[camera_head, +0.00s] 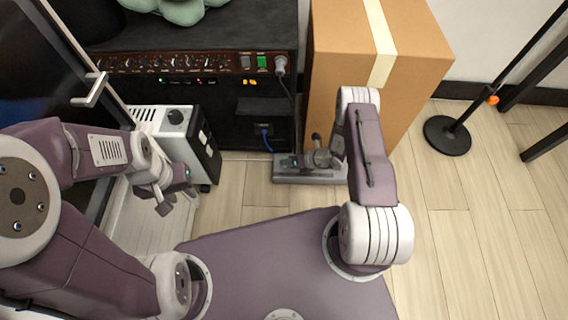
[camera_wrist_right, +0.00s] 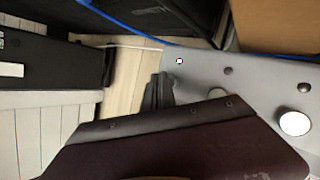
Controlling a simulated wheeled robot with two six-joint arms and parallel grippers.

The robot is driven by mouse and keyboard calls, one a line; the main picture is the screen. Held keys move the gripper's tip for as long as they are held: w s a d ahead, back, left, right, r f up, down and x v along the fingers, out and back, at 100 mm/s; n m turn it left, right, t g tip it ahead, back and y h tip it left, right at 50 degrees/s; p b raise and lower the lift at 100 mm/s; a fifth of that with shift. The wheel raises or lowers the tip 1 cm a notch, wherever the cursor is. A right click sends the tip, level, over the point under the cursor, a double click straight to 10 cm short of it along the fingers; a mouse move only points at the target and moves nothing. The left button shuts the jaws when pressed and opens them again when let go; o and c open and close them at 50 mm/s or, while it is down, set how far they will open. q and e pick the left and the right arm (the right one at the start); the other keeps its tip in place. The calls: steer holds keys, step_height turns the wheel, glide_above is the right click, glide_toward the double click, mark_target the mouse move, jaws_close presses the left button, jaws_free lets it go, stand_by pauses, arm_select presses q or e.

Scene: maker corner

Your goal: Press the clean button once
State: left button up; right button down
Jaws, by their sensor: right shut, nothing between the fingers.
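A grey pedal-like unit (camera_head: 312,178) lies on the floor in front of the cardboard box. I cannot read any label, so I cannot tell which control is the clean button. My right gripper (camera_head: 290,162) is shut and empty over the unit's left end; in the wrist view its dark fingers (camera_wrist_right: 158,92) are beside the unit's left edge. My left gripper (camera_head: 175,200) is open and empty, away to the left.
A black amplifier (camera_head: 222,98) with a row of knobs stands behind. A cardboard box (camera_head: 335,80) stands behind the grey unit. A white-and-black box with a knob (camera_head: 200,140) is at left. A blue cable (camera_head: 265,140) hangs nearby.

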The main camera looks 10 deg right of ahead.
step_height(320, 180, up, 6)
steer(key=p, duration=0.6)
steer(key=shift+r, duration=0.15)
